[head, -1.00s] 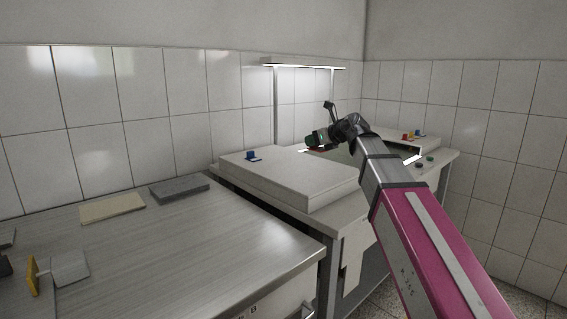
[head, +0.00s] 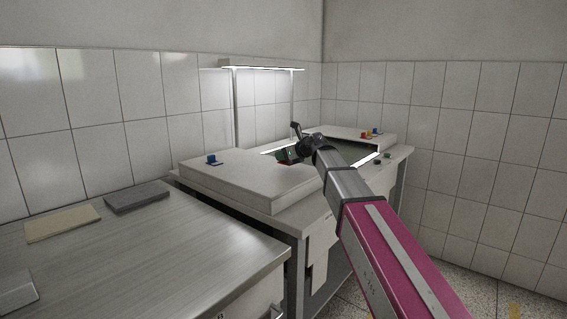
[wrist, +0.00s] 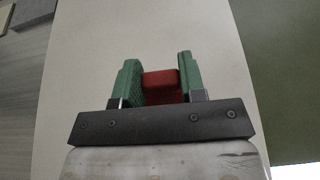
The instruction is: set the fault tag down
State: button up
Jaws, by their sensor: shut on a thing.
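My gripper (wrist: 159,82) has green fingers and is shut on the red fault tag (wrist: 161,86); only a red block-like part of the tag shows between the fingers. In the wrist view they are over a pale flat surface (wrist: 90,55), with a green area (wrist: 285,80) to the right. In the head view my gripper (head: 285,155) is small and partly hidden by my wrist. It is by the inner edge of the left white raised block (head: 240,183), near the recessed middle of the bench. I cannot tell whether the tag touches the surface.
A blue item (head: 211,159) sits on the left block. Red, yellow and blue items (head: 370,133) sit on the far right block. A lamp frame (head: 262,68) stands behind. A steel counter (head: 150,250) at the left holds a beige pad (head: 63,222) and a grey pad (head: 137,196).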

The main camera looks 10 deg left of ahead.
jog(key=shift+f, duration=1.4)
jog(key=o, duration=0.9)
jog(key=shift+f, duration=0.1)
jog(key=v, duration=1.2)
